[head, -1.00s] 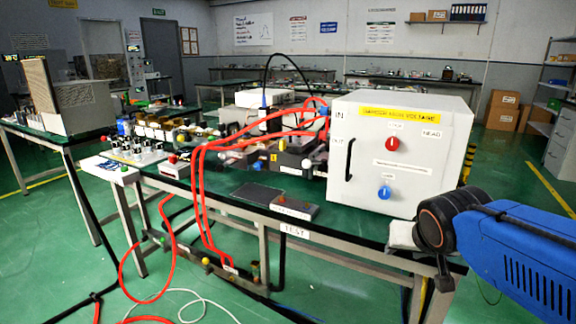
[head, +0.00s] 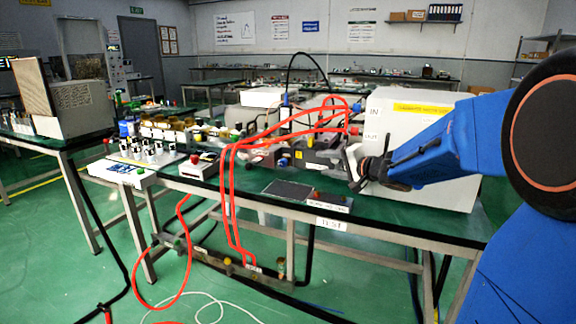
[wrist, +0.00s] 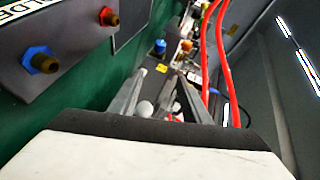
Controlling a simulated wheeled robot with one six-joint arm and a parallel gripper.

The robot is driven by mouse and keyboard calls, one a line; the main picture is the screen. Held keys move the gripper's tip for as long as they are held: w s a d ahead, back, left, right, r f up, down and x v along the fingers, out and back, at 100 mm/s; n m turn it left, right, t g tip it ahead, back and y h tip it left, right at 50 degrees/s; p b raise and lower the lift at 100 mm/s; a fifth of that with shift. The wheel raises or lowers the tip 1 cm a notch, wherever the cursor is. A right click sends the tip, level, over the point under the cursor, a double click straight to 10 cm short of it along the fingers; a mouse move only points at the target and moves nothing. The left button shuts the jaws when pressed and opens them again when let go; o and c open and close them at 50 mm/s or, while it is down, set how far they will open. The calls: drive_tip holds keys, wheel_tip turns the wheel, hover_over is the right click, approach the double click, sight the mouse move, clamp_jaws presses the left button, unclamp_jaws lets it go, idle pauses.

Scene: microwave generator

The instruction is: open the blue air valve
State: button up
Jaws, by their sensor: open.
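My gripper (head: 352,168) is open and empty in front of the white box, its fingers pointing left over the table. In the wrist view, the two fingers of my gripper (wrist: 160,80) stand apart. A small blue knob (wrist: 158,47) shows beyond the fingertips, apart from them; I cannot tell whether it is the air valve. It seems to match the small blue piece (head: 284,162) among the dark devices in the head view. A blue hexagonal fitting (wrist: 40,60) with a brass end sits on a grey block at the wrist view's left. The white box's front knobs are hidden behind my arm.
The white box (head: 430,195) stands right of the gripper. Red hoses (head: 229,200) arch over the table and hang at its front. A low labelled block (head: 328,203) lies near the front edge. A rail with valves (head: 228,263) runs below the table.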

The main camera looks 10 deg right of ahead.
sight(286, 164)
drive_tip(key=shift+w+a+f+g+y, duration=0.4)
drive_tip(key=shift+w+a+f+y, duration=0.1)
drive_tip(key=shift+a+f+y, duration=0.2)
drive_tip(key=x, duration=1.6)
drive_tip(key=shift+w, duration=0.25)
drive_tip(key=c, duration=1)
